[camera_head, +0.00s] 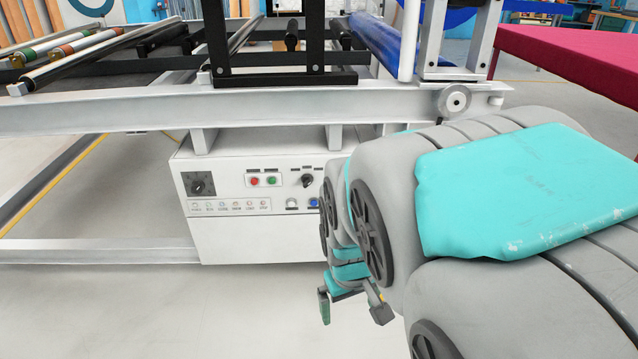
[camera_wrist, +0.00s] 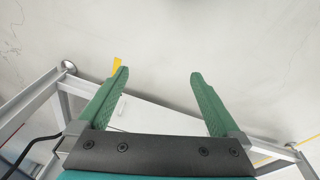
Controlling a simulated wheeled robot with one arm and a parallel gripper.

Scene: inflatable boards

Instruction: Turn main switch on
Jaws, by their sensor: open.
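A white control box (camera_head: 260,235) sits under the metal frame. On its front left is a rotary switch (camera_head: 198,185) with a black knob on a dark square plate. Another black rotary knob (camera_head: 307,181) is farther right, past a red button (camera_head: 254,181) and a green button (camera_head: 271,181). I cannot read which one is labelled main. My gripper (camera_head: 352,306) is open and empty, low and to the right of the switch panel, pointing downward. Its two green fingers are spread apart in the wrist view (camera_wrist: 159,76), which shows no switch. My arm hides the box's right part.
A grey frame beam (camera_head: 120,113) runs across above the box, and a lower rail (camera_head: 100,250) lies to its left. A red-covered table (camera_head: 580,62) stands at the right. The floor (camera_head: 130,310) in front of the box is clear.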

